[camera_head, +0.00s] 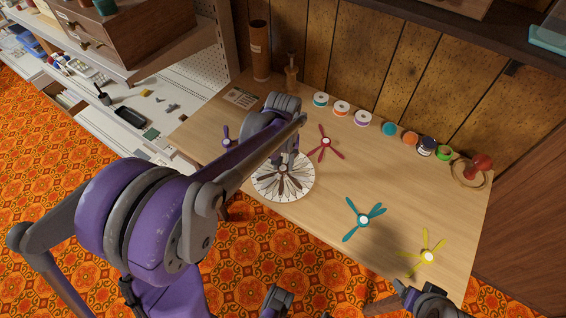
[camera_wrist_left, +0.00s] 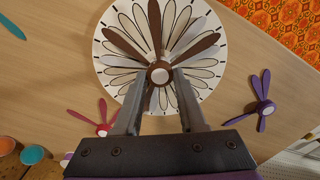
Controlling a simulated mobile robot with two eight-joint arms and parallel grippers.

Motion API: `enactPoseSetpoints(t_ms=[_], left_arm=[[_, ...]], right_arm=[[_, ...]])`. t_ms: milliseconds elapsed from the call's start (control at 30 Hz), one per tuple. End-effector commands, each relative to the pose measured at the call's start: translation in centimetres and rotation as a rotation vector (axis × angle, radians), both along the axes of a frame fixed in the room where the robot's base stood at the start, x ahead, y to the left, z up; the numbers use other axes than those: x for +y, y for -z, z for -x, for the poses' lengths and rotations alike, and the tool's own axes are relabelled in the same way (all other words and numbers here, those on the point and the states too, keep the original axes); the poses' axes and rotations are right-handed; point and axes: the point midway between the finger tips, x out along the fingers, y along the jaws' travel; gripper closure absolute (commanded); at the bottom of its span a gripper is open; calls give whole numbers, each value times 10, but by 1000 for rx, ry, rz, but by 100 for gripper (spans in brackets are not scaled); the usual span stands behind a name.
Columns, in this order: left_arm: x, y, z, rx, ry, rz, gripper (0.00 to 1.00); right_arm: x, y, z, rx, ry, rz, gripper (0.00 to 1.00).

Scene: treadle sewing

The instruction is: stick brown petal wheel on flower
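The flower is a round white disc (camera_head: 263,188) with outlined petals, lying on the wooden table; it also fills the upper middle of the left wrist view (camera_wrist_left: 108,62). The brown petal wheel (camera_head: 291,183) is over the disc, its petals spread from a hub in the left wrist view (camera_wrist_left: 160,73). The hub is near the disc's middle; I cannot tell whether the wheel touches the disc. My left gripper (camera_wrist_left: 161,78) comes from above, its two fingers closed on either side of the hub. Dark parts of my right arm show at the bottom edge; its fingers are not clear.
A purple wheel (camera_wrist_left: 262,107) and a crimson wheel (camera_head: 326,141) lie close to the disc. A teal wheel (camera_head: 364,219) and a yellow wheel (camera_head: 428,256) lie farther right. Several spools and jars line the back, with a red-knobbed stamp (camera_head: 481,165) at the right.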

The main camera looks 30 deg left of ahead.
Motion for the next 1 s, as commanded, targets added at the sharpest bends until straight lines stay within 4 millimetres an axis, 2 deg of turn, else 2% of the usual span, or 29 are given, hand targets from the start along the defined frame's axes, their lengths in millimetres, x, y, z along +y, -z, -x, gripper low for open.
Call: enactPoseSetpoints(t_ms=[33, 200, 567, 667, 1000], left_arm=[[0, 0, 0, 0, 0, 0, 53], [0, 0, 0, 0, 0, 0, 25], [0, -6, 0, 0, 0, 0, 25], [0, -19, 0, 0, 0, 0, 25], [0, -86, 0, 0, -1, 0, 25]], right_arm=[[0, 0, 0, 0, 0, 0, 25], [0, 0, 0, 0, 0, 0, 25], [0, -1, 0, 0, 0, 0, 25], [0, -3, 0, -1, 0, 0, 25], [0, -13, -1, -4, 0, 0, 25]])
